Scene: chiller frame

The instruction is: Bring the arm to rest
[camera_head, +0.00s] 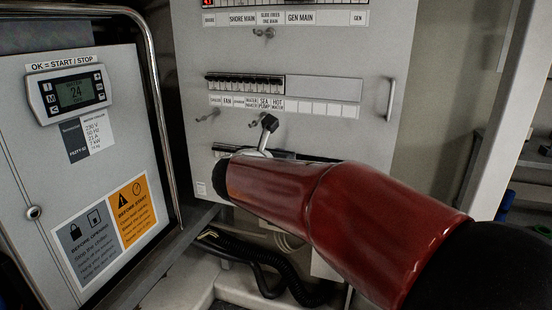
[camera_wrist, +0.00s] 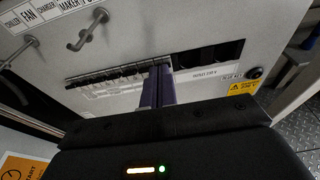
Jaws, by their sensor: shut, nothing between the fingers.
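My arm is the dark red limb with black joints that reaches from the lower right of the head view toward the electrical panel (camera_head: 330,65). My gripper (camera_wrist: 158,72) shows in the wrist view as two purple fingers side by side, shut with nothing between them. The fingertips overlap the lower breaker row (camera_wrist: 105,75) in the picture; I cannot tell whether they touch it. In the head view my arm hides the gripper's fingers and part of that row.
The chiller unit (camera_head: 30,165) with a lit display (camera_head: 75,92) stands at the left, edged by a metal tube rail (camera_head: 152,75). Small hooks (camera_wrist: 88,30) stick out of the panel. Black hoses (camera_head: 265,275) lie below. A handle (camera_head: 391,98) is at the panel's right.

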